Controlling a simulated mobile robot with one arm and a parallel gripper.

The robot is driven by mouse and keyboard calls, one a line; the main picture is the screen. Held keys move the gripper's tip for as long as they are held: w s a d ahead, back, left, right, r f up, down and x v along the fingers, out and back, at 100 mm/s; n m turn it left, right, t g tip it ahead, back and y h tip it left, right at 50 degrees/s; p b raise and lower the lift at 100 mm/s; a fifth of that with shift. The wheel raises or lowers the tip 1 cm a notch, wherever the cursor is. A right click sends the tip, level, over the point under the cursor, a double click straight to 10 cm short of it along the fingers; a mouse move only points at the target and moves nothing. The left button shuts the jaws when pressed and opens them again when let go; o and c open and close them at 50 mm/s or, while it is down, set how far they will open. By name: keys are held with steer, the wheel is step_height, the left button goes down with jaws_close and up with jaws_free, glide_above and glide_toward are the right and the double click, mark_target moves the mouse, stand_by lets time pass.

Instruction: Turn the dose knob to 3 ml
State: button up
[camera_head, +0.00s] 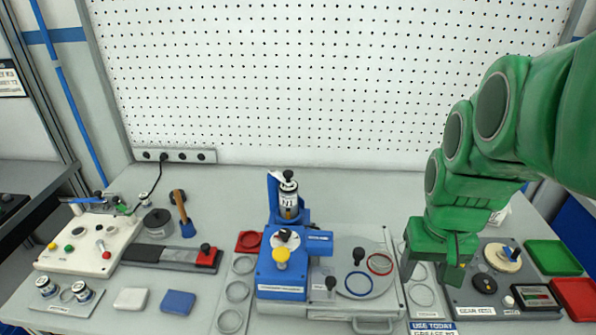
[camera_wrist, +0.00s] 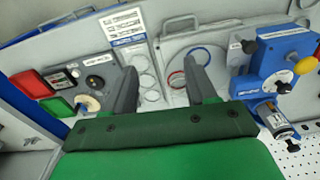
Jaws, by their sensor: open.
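The blue dispenser (camera_head: 280,275) stands in the middle of the bench with a silver cartridge (camera_head: 289,200) upright at its back. On its top is a white dial with a dark knob (camera_head: 285,236); its scale is too small to read. A yellow ball knob (camera_head: 281,255) stands in front of the dial. In the wrist view the dispenser (camera_wrist: 270,65) is at the right, with a black knob (camera_wrist: 248,46) and the yellow ball. My gripper (camera_head: 430,270) is open and empty, pointing down to the right of the dispenser; its fingers (camera_wrist: 162,63) are apart from it.
A grey plate (camera_head: 375,297) with red and blue rings lies between the dispenser and my gripper. A gear test box (camera_head: 475,300) with a cream dial (camera_head: 501,257) is at right, beside green (camera_head: 553,257) and red (camera_head: 575,297) trays. A pegboard (camera_head: 330,80) stands behind.

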steer(key=w+d, duration=0.2)
steer(key=w, duration=0.2)
steer(key=n, duration=0.9)
glide_above(285, 231)
steer(key=shift+s+d+f+g, duration=0.1)
steer(key=shift+d+f+g, duration=0.05)
steer(key=shift+g, duration=0.15)
steer(key=shift+a+f+n, duration=0.2)
steer(key=shift+f+n, duration=0.05)
steer(key=shift+n, duration=0.05)
step_height(285, 231, down, 7)
steer(key=shift+f, duration=0.15)
